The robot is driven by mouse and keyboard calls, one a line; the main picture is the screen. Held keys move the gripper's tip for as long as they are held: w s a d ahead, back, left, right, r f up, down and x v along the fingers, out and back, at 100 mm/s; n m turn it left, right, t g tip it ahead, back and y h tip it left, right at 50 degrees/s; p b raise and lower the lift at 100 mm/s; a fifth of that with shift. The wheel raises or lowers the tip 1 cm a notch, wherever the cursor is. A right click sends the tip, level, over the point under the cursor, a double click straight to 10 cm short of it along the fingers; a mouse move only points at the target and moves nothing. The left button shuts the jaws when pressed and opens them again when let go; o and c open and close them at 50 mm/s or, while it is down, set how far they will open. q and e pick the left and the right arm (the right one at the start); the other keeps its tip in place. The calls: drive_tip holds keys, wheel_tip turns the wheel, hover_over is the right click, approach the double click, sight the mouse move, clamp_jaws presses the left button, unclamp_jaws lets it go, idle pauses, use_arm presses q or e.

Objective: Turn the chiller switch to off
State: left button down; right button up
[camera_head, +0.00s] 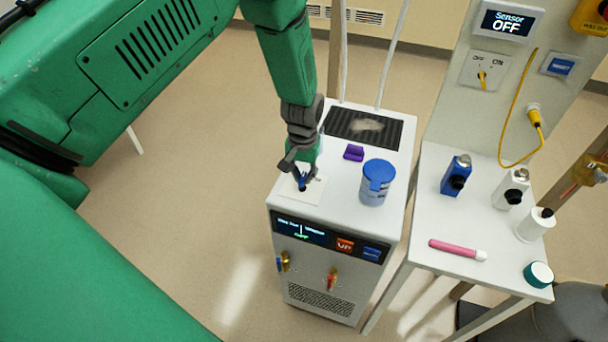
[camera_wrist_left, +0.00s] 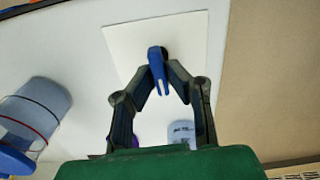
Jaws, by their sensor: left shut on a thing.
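The chiller (camera_head: 318,262) is a white cabinet with a dark display on its front. On its top lies a white square plate (camera_head: 313,190) carrying a blue switch lever. In the left wrist view the lever (camera_wrist_left: 157,62) stands on the plate (camera_wrist_left: 120,45), between the fingertips. My left gripper (camera_head: 303,180) comes down from above and is shut on the lever; it also shows in the left wrist view (camera_wrist_left: 163,75). The fingers partly hide the lever in the head view. My right gripper is not in view.
A blue-lidded jar (camera_head: 376,183) and a purple object (camera_head: 354,153) stand on the chiller near the gripper, before a black grille (camera_head: 362,128). The table (camera_head: 440,210) at right holds bottles and a pink tube (camera_head: 457,249). Floor at left is clear.

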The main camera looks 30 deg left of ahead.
use_arm(q)
drive_tip(key=shift+d+n, duration=0.1)
drive_tip(key=shift+n, duration=0.5)
drive_tip(key=shift+a+n, duration=0.25)
drive_tip(key=shift+n, duration=0.75)
drive_tip(key=shift+d+n, duration=0.1)
drive_tip(key=shift+n, duration=0.9)
drive_tip(key=c, duration=1.6)
unclamp_jaws()
drive_tip(key=shift+w, duration=0.1)
